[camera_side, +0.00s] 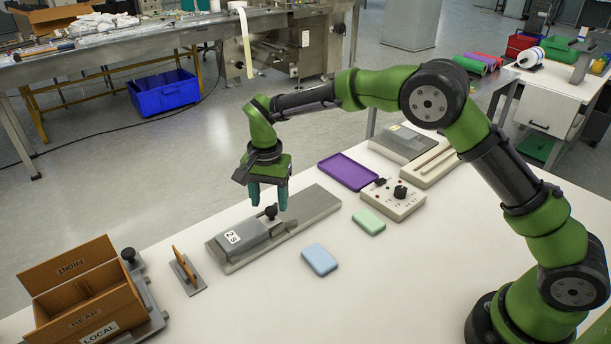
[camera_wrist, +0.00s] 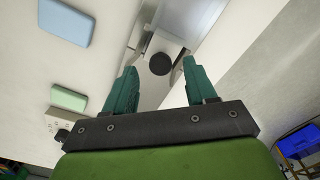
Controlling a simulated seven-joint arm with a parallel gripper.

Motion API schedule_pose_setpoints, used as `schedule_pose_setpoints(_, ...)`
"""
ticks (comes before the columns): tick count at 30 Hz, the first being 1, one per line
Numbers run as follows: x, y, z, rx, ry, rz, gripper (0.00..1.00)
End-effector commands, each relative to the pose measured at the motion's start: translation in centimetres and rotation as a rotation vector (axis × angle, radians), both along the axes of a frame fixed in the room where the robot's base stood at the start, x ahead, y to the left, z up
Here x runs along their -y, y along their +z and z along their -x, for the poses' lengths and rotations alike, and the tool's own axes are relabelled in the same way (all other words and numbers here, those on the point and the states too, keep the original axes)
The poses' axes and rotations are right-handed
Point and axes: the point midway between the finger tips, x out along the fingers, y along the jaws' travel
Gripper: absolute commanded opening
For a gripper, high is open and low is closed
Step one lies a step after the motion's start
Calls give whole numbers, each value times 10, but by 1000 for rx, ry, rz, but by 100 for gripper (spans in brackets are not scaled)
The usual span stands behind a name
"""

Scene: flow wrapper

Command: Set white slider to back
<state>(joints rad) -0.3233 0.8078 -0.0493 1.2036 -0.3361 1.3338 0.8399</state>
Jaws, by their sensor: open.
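A black round knob (camera_side: 271,212) stands at the block's right end. In the wrist view the knob (camera_wrist: 160,64) appears between my fingertips, with part of the pale block (camera_wrist: 167,43) beside it. My gripper (camera_side: 268,202) is open and points down over the knob, its teal fingers on either side in the picture. I see no contact between fingers and knob; the exact height gap cannot be told.
A light blue block (camera_side: 320,260) and a green block (camera_side: 369,221) lie right of the track. Behind are a control box with a black knob (camera_side: 394,199) and a purple tray (camera_side: 348,172).

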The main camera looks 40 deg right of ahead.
Motion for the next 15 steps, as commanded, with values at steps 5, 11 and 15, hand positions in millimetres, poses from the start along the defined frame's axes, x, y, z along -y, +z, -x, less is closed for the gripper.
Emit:
schedule_pose_setpoints(5,0,-17,0,-1,-1,0,56)
schedule_pose_setpoints(11,0,-20,0,-1,-1,-1,56)
schedule_pose_setpoints(15,0,-20,0,-1,-1,-1,56)
